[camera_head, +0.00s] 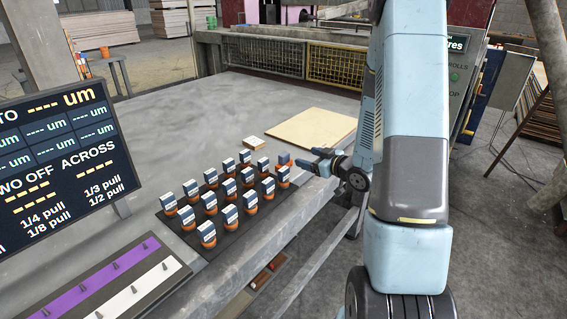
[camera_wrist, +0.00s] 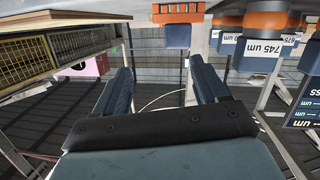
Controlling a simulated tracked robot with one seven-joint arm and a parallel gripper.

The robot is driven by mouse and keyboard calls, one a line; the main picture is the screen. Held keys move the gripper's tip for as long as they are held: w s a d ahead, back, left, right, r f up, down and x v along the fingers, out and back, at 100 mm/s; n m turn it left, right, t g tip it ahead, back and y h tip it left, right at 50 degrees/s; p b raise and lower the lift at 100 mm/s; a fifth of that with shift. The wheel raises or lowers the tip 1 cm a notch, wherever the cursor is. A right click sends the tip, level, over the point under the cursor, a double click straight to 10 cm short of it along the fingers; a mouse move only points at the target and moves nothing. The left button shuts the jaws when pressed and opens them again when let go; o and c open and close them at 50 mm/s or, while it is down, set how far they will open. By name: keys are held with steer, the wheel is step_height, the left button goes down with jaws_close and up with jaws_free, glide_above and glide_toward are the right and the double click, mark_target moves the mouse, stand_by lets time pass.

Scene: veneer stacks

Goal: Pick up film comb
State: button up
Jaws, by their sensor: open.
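Several film combs, with dark blue bodies, white labels and orange ends, stand in rows on a dark mat (camera_head: 238,232) in the head view. One comb (camera_head: 283,158) at the far right corner is closest to my gripper (camera_head: 307,157). In the wrist view, which appears inverted, a comb with a grooved orange end and a dark blue block (camera_wrist: 178,34) is ahead of my fingers. My gripper (camera_wrist: 163,78) is open and nothing is between its fingers. A comb labelled 745 um (camera_wrist: 262,48) is to the right. The nearest comb's label is not visible.
A dark display board (camera_head: 55,160) stands left of the combs. A purple and white strip panel (camera_head: 108,280) lies at the front left. A tan sheet (camera_head: 312,128) and a small pale block (camera_head: 253,143) lie behind the combs. The grey table (camera_head: 175,120) is clear toward the back.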

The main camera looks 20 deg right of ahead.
mark_target(287, 159)
step_height(287, 159, down, 3)
steer(key=s+t+y, duration=0.1)
steer(key=s+y, duration=0.2)
steer(key=x, duration=0.9)
steer(key=shift+a, duration=0.1)
steer(key=shift+x, duration=2.6)
steer(key=shift+f, duration=0.1)
steer(key=shift+c, duration=0.3)
steer(key=c, duration=1)
